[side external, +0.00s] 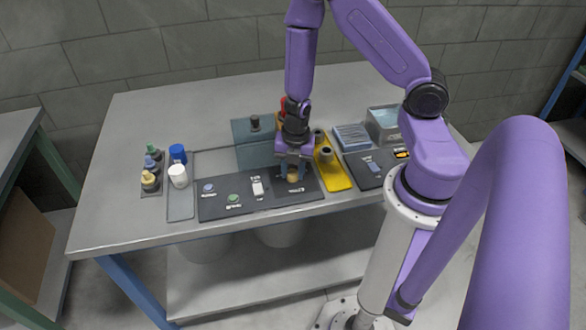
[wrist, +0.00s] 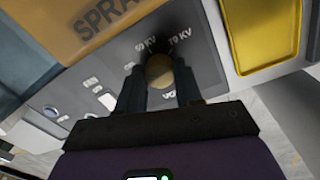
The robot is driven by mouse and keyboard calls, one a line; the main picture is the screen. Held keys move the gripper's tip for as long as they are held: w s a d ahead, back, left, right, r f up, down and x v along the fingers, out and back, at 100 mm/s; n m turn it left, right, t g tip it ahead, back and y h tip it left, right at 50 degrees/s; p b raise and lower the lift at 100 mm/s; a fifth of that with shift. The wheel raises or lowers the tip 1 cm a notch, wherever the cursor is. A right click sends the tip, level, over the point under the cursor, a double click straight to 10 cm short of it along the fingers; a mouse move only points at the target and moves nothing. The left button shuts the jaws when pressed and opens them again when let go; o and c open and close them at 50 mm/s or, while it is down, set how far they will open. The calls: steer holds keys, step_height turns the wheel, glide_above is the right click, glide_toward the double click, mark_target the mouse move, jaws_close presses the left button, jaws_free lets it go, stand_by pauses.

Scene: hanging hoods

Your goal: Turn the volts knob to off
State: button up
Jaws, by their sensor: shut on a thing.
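The volts knob (wrist: 160,72) is a round tan-brown knob on a dark control panel (side external: 215,207). My gripper (side external: 292,172) points down over the right part of the panel. In the wrist view my gripper (wrist: 158,90) has a finger on each side of the knob and is shut on it.
Blue and green buttons and a white switch (side external: 258,188) sit left of the knob. A yellow tray (side external: 336,175) lies close on the right. Blue and white bottles (side external: 178,176) stand at the left. An orange part marked "SPRA" (wrist: 85,30) is close in the wrist view.

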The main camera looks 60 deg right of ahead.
stand_by(0.5)
steer(key=o, duration=1)
steer(key=shift+o, duration=0.2)
